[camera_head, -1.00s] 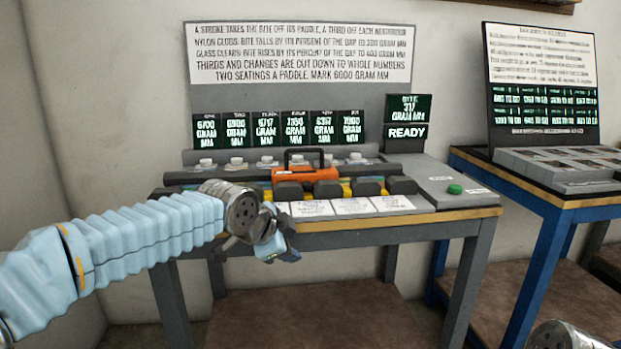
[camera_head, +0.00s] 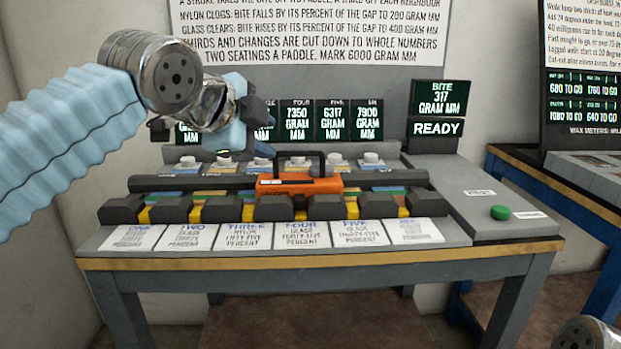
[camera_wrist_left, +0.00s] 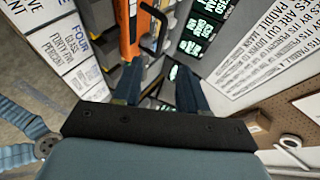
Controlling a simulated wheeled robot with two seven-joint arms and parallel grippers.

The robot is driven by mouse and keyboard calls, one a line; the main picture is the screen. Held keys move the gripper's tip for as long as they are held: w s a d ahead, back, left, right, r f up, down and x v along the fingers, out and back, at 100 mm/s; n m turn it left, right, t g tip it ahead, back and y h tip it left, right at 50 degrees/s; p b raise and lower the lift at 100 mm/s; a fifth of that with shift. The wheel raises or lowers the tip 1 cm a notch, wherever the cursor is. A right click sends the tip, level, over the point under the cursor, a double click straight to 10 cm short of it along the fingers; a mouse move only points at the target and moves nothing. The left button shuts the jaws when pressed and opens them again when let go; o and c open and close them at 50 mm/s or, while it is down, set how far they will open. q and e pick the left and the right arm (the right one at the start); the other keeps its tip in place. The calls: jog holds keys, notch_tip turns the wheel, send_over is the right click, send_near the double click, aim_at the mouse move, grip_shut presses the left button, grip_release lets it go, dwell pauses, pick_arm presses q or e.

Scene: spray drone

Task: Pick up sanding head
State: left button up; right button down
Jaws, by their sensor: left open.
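The sanding head (camera_head: 300,186) is an orange block with a black looped handle. It rests across the row of paddles at the middle of the bench, handle upward. My left gripper (camera_head: 248,152) is above and just left of it, apart from it and partly hidden by its own wrist. In the left wrist view the left gripper (camera_wrist_left: 158,76) has its two fingers spread with nothing between them. The orange sanding head (camera_wrist_left: 130,30) and its handle lie beyond the fingertips there. My right gripper is out of view.
Dark blocks (camera_head: 222,210) and white paddle cards (camera_head: 244,236) line the bench front (camera_head: 330,259). A grey box with a green button (camera_head: 501,212) stands at right. Lit displays (camera_head: 311,121) and a text board (camera_head: 310,40) rise behind. A second bench (camera_head: 560,190) stands further right.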

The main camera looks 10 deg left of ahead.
aim_at(294, 153)
pick_arm(q)
jog(key=x, duration=1.3)
jog(key=shift+w, duration=0.25)
jog(key=shift+c, duration=0.2)
grip_shut()
dwell(0.6)
